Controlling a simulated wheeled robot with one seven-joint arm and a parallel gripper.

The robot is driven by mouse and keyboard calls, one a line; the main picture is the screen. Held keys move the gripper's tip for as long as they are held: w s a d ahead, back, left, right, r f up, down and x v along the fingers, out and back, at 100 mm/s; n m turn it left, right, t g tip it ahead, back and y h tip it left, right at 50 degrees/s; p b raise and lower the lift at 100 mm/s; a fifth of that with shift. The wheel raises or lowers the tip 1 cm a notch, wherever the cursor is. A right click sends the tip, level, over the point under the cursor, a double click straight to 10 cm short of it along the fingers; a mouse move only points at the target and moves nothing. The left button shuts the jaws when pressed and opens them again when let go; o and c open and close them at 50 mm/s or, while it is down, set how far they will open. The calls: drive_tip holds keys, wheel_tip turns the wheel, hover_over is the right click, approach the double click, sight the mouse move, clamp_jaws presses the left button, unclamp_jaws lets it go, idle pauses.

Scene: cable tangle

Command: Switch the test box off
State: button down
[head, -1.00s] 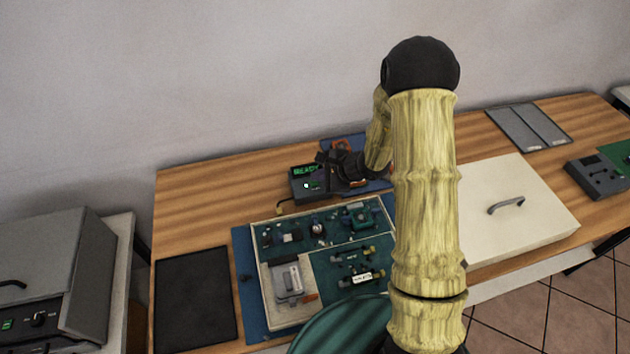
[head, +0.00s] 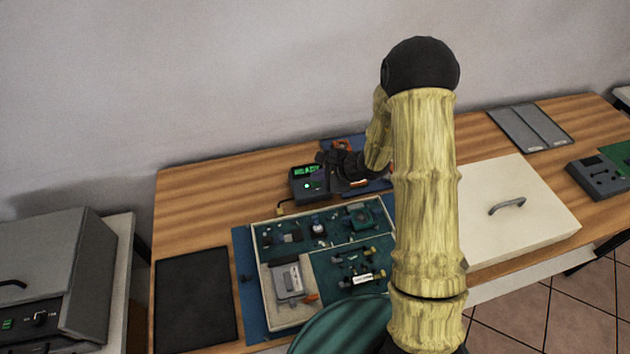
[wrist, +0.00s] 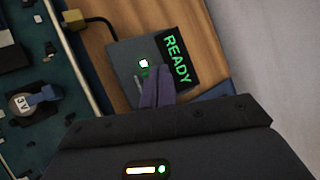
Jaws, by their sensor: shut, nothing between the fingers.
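The test box (head: 305,190) is a small dark box on the table behind the green board tray. Its display glows green and reads READY in the wrist view (wrist: 177,60). A lit button (wrist: 144,64), white with a green mark below it, shows on its top face. My gripper (wrist: 158,85) is shut and empty, its purple-grey fingertips over the box's top just beside the lit button. I cannot tell whether the tips touch it. In the head view my gripper (head: 322,173) reaches the box from the right, partly hidden by my arm.
A board tray (head: 262,285) with green circuit boards lies in front of the box. A yellow-plugged cable (wrist: 97,20) runs into the box's side. A black mat (head: 195,300) lies at left, a pale panel with a handle (head: 540,215) at right. The wall rises close behind.

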sight(318, 184)
drive_tip(key=shift+f+b, duration=0.5)
drive_tip(key=shift+b, duration=0.3)
drive_tip(key=shift+r, duration=0.5)
drive_tip(key=shift+r+p, duration=1.65)
drive_tip(key=shift+r, duration=1.4)
drive_tip(key=c, duration=2.1)
unclamp_jaws()
